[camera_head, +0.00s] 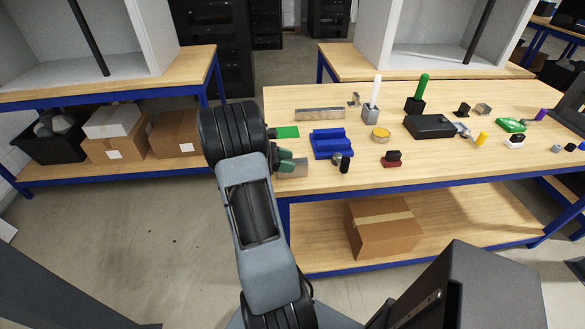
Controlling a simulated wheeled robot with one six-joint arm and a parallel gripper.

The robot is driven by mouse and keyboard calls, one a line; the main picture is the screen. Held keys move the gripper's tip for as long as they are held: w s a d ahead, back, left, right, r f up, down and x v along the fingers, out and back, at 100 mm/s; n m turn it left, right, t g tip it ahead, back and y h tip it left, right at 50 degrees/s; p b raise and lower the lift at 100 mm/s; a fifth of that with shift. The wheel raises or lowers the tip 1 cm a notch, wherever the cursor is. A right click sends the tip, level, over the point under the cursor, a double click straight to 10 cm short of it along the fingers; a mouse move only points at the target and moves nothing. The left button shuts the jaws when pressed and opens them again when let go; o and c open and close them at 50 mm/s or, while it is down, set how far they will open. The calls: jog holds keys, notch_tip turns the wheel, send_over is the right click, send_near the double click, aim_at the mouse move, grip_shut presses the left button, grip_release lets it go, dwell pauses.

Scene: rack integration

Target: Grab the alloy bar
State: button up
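A long silver metal bar (320,113), which looks like the alloy bar, lies flat near the back left of the wooden table (430,175). My arm reaches up from below to the table's left end. My gripper (290,166) is small and mostly hidden by my wrist. It is close to the front left edge, nearer the camera than the bar and apart from it. A greyish metal piece shows at its tip; I cannot tell whether it is a finger or an object. The finger opening is not visible.
A green card (287,132) and a blue block (331,144) lie between my gripper and the bar. A white-topped cylinder (375,95) and a yellow-topped round tin (380,134) stand right of it. Several small parts crowd the table's right half. The front strip is mostly clear.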

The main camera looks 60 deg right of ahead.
grip_shut()
jog(key=shift+r, duration=0.2)
